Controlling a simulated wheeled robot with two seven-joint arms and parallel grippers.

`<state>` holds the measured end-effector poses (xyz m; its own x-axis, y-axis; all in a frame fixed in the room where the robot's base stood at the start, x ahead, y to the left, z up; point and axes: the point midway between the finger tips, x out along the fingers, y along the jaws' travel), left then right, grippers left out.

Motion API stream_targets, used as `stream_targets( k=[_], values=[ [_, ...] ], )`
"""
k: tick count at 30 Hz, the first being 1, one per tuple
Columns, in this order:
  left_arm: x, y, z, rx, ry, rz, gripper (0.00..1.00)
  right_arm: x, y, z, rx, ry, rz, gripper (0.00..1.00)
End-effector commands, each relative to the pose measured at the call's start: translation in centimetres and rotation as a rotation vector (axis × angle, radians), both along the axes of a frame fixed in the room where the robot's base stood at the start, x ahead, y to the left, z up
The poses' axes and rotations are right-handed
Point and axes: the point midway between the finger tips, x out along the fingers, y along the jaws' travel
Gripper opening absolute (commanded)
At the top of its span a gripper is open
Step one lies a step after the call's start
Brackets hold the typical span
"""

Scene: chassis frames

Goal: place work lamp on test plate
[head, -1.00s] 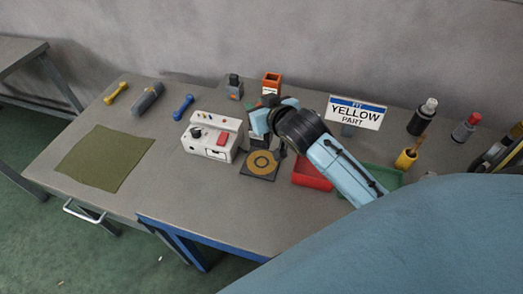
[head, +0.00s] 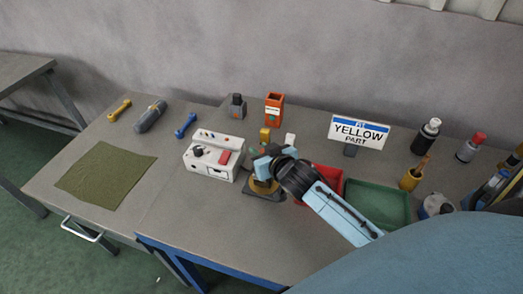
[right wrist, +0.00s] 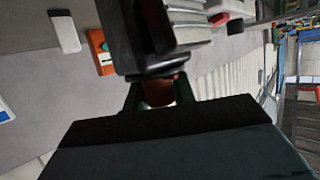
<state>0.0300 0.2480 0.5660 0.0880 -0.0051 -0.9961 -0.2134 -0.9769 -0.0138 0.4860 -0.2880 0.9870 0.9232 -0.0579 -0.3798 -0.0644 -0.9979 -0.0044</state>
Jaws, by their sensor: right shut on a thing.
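The test plate (head: 277,196) is a dark square with a yellow ring, on the bench right of the white control box. My right gripper (head: 262,163) is low over the plate and covers part of it. In the right wrist view my right gripper (right wrist: 160,95) is shut on a dark object (right wrist: 145,40), which I take to be the work lamp. It is mostly hidden by the gripper in the head view. I cannot tell whether it touches the plate. My left gripper is not in view.
The white control box (head: 213,170) stands close left of the plate. A red bin (head: 328,178) and a green tray (head: 378,203) lie to the right. A yellow item (head: 265,135), a white block (head: 290,140) and an orange holder (head: 273,108) stand behind. The bench front left of the plate is clear.

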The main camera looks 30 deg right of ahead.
Motion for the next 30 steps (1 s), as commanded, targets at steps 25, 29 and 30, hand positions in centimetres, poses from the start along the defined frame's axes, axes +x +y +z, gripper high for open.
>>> stream_targets(
  k=[25,29,30],
  values=[
    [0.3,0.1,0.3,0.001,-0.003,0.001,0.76,-2.9,0.2,1.2,0.0,0.001,0.0,0.47],
    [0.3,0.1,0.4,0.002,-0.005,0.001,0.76,-5.5,0.3,2.3,0.001,0.001,0.0,0.47],
    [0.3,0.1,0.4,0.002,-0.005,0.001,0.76,-6.2,0.4,2.6,0.001,0.001,0.0,0.47]
  ],
)
